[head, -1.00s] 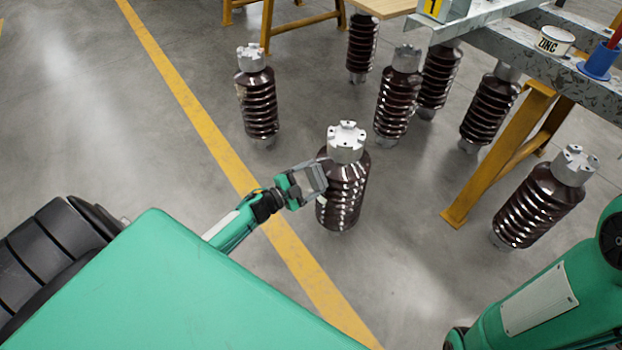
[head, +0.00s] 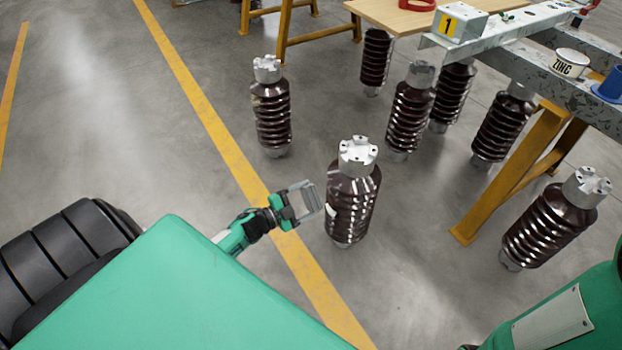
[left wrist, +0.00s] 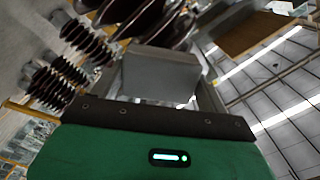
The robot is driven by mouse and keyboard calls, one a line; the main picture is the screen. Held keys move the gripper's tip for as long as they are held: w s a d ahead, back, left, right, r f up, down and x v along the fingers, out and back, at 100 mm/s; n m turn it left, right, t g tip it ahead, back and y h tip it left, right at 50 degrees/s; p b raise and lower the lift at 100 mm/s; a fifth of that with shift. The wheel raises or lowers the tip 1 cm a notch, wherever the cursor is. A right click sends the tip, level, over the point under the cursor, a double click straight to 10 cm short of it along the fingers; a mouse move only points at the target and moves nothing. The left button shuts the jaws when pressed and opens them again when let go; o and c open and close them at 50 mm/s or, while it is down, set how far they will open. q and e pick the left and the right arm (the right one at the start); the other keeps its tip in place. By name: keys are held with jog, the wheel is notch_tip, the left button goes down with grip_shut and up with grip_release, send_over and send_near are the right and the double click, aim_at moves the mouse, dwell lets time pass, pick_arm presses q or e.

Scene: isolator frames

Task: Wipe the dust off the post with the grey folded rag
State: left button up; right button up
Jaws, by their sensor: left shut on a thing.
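The nearest brown ribbed post (head: 353,200) stands upright on the floor with a pale metal cap. A small pale patch shows on its left side; I cannot tell if it is dust. My left gripper (head: 296,205) is just left of this post, shut on the grey folded rag (head: 311,199). A narrow gap seems to lie between rag and post. In the left wrist view the rag (left wrist: 160,76) is a grey block ahead of the gripper, with dark ribs of a post (left wrist: 135,15) above it. My right gripper is out of view.
Several similar posts stand behind, one (head: 271,110) at the back left and another (head: 553,222) at the right. A steel-topped bench with yellow legs (head: 520,180) carries a ZINC tin (head: 570,63). Open floor with a yellow line (head: 215,125) lies left.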

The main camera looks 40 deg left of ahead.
pick_arm(q)
jog(key=shift+p+v, duration=0.55)
jog(key=shift+v, duration=0.95)
